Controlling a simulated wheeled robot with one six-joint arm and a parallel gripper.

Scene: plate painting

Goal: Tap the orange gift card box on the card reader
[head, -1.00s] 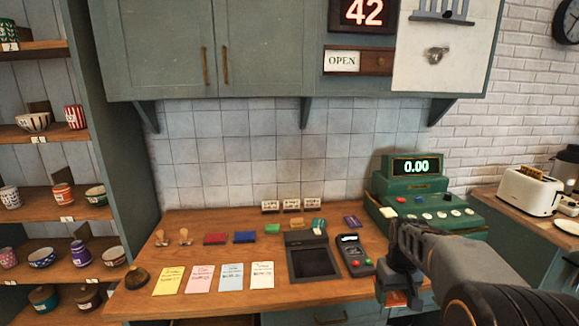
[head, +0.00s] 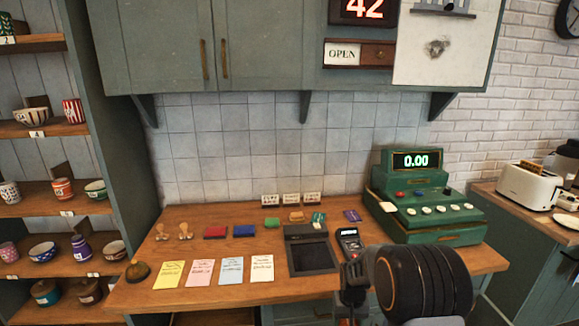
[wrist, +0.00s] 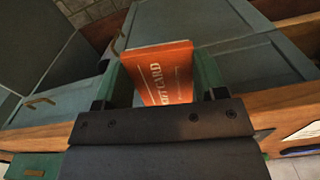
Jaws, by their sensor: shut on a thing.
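The orange gift card box (wrist: 165,72) is upright between the green fingers of my gripper (wrist: 160,80) in the wrist view, and my gripper is shut on it. In the head view my gripper (head: 352,282) is at the counter's front edge, just below and in front of the card reader; the box is hidden there. The card reader (head: 349,243) is a small dark handheld terminal on the counter, partly covered at its lower end by my arm. I cannot see any contact between box and reader.
A dark pad (head: 312,258) lies left of the reader. The green cash register (head: 425,200) stands to the right, showing 0.00. Coloured paper slips (head: 200,272) lie at the front left.

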